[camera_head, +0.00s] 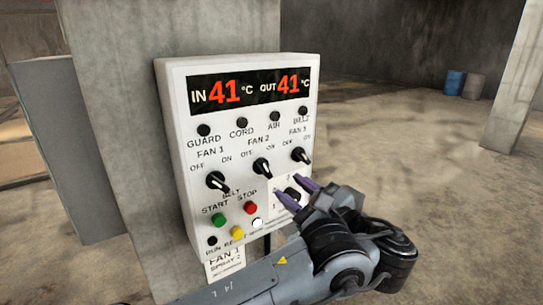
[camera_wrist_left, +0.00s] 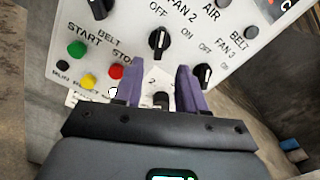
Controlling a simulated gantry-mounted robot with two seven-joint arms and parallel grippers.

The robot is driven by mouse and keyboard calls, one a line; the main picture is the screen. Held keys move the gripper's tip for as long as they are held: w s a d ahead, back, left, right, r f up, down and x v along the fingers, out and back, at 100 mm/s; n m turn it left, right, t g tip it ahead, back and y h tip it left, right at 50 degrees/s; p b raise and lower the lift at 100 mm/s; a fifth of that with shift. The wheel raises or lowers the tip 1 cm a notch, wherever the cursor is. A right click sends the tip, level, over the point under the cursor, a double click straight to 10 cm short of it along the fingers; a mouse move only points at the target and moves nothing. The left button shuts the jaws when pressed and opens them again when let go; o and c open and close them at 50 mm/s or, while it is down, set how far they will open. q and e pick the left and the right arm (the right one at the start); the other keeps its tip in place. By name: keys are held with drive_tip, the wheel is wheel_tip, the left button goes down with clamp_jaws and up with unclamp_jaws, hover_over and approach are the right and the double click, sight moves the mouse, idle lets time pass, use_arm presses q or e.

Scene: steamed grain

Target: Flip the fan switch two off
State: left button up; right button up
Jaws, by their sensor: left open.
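The fan 2 switch (camera_head: 262,167) is a black rotary knob in the middle of the white control panel (camera_head: 180,120), with OFF and ON printed above it. Its handle slants from upper left to lower right; which end is the pointer is hard to tell. In the left wrist view the fan 2 knob (camera_wrist_left: 158,41) sits just beyond my fingertips. My left gripper (camera_head: 293,191) is open, its two purple fingers at the panel's lower right, below and right of the fan 2 knob. In the left wrist view, the gripper (camera_wrist_left: 160,68) appears empty. My right gripper is not in view.
The fan 1 knob (camera_head: 217,181) and fan 3 knob (camera_head: 300,155) flank fan 2. A lower black knob (camera_head: 293,194) shows between my fingers. Green (camera_head: 218,219) and red (camera_head: 250,208) buttons lie lower left. The panel is on a concrete pillar (camera_head: 122,110).

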sight(268, 172)
use_arm(q)
drive_tip(key=x, duration=0.8)
clamp_jaws()
